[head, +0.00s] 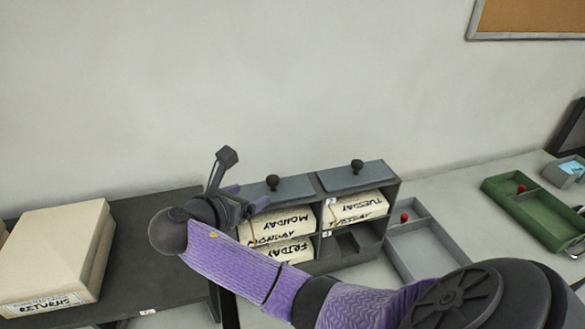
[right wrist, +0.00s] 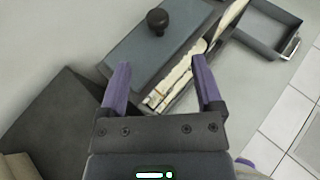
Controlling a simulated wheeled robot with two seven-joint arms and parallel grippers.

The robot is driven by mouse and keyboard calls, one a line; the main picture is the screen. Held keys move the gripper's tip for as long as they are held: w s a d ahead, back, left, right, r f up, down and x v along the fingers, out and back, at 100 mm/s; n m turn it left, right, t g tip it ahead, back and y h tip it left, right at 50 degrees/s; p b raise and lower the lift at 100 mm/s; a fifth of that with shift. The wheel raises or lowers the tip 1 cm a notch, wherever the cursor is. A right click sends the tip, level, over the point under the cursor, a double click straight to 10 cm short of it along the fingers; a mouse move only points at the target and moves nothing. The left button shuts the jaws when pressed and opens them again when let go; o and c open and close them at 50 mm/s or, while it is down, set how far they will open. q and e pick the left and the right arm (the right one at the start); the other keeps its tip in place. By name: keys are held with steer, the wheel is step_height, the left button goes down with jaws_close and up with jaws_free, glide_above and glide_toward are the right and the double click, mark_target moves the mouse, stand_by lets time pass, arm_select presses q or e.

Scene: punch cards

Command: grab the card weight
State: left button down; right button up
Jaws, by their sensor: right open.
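Two flat blue-grey weights with black knobs lie on top of the dark card rack (head: 312,234) in the head view: a left weight (head: 292,188) and a right weight (head: 348,178). My right gripper (head: 246,199) is at the left end of the rack, close to the left weight, and partly hidden by its own wrist. In the right wrist view my right gripper (right wrist: 158,64) is open and empty. A weight (right wrist: 150,45) with its knob upright shows ahead of and between the purple fingers. My left gripper is not in view.
Labelled card bundles (head: 285,222) fill several rack compartments; the lower right one looks empty. A grey tray (head: 425,246) and a green tray (head: 530,209) stand to the right. A large cream card box (head: 52,252) is on the dark surface at left.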

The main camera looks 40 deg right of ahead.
mark_target(271, 180)
steer(key=x, duration=0.4)
steer(key=shift+w+r, duration=0.1)
steer(key=shift+r, duration=0.05)
steer(key=shift+w+d, duration=0.1)
steer(key=shift+d, duration=0.3)
steer(key=x, duration=0.5)
steer(key=shift+w+d+r, duration=0.15)
steer(key=shift+d+r, duration=0.05)
steer(key=shift+d, duration=0.05)
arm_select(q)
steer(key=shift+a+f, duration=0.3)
arm_select(e)
steer(key=shift+a, duration=0.1)
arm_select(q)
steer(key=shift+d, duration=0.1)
arm_select(e)
jaws_close()
